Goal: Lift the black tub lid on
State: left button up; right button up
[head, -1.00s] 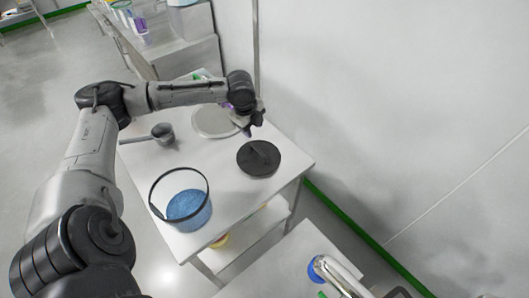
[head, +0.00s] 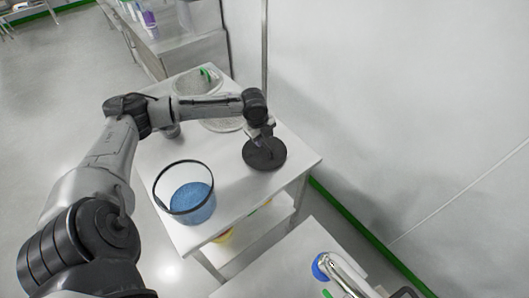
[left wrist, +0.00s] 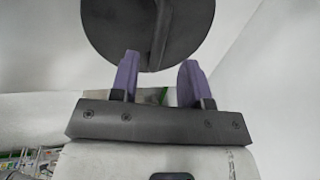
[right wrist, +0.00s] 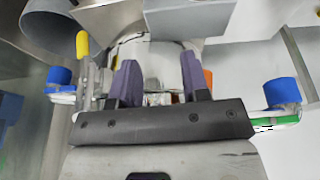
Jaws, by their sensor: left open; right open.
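The black round lid (head: 268,158) lies flat on the white table, near its right edge. The tub (head: 186,200) is clear with a black rim and blue contents, and stands open to the lid's lower left. My left gripper (head: 263,138) is open and empty, at the lid's far side. In the left wrist view the lid (left wrist: 115,30) fills the top, with its raised handle bar lined up with the gap between the purple fingers (left wrist: 157,80). Contact cannot be told. My right gripper (right wrist: 159,82) is open and empty, away from the lid.
A pale round item (head: 222,125) lies on the table behind my left arm, with a green-handled item (head: 207,75) near it. The wall (head: 400,100) is right of the table. Blue-capped fittings (right wrist: 282,92) flank my right gripper. The tabletop between tub and lid is clear.

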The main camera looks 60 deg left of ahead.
aim_at(264, 143)
pick_arm(q)
jog(key=shift+w+a+f+b, duration=0.1)
jog(key=shift+f+b, duration=0.1)
jog(key=shift+f, duration=0.65)
jog(key=shift+w+f+b, duration=0.15)
jog(key=shift+f+b, duration=0.1)
jog(key=shift+f, duration=0.55)
jog(key=shift+w+a+f+b, duration=0.1)
jog(key=shift+f+b, duration=0.1)
jog(key=shift+f, duration=0.65)
jog(key=shift+c, duration=0.4)
grip_shut()
